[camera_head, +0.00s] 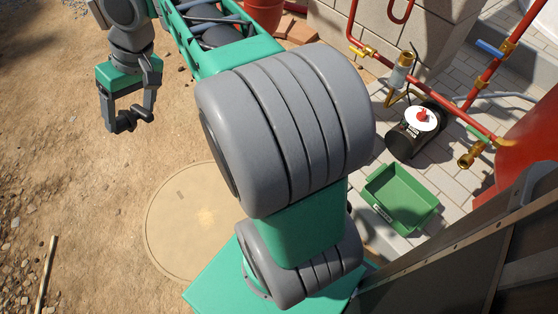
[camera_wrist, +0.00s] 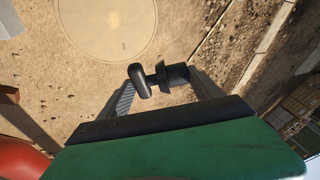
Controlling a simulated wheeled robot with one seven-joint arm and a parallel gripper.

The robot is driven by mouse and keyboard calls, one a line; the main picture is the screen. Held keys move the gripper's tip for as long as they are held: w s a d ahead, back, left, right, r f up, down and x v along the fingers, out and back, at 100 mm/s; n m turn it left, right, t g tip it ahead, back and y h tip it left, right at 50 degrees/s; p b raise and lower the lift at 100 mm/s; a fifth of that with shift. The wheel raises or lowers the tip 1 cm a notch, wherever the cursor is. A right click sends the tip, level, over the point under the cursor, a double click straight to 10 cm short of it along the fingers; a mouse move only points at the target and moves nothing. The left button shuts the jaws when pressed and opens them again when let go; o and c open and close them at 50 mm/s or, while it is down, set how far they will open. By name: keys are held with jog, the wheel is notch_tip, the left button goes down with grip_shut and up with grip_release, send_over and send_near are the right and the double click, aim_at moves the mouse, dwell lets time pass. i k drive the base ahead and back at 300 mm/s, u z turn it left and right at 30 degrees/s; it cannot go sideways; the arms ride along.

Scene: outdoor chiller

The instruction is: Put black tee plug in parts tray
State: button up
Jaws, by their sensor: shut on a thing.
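My gripper (camera_head: 128,122) is at the upper left of the head view, above the sandy ground. It is shut on the black tee plug (camera_head: 124,121). In the wrist view the plug (camera_wrist: 159,78) lies between the two fingertips, with a rounded arm on the left and a thicker end on the right. The green parts tray (camera_head: 377,212) sits on the paving at the right of the head view, far from my gripper. Its visible inside looks empty. The tray does not show in the wrist view.
A black pump (camera_head: 405,143) with a red knob stands just behind the tray. Red pipes with brass valves (camera_head: 468,158) and a red tank (camera_head: 535,140) are at the right. A dark metal panel (camera_head: 450,262) edges the lower right. A round cover (camera_head: 180,225) lies in open sand.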

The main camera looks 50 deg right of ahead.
aim_at(389, 208)
jog(key=k, duration=0.45)
jog(key=z, duration=0.9)
jog(key=i, duration=0.5)
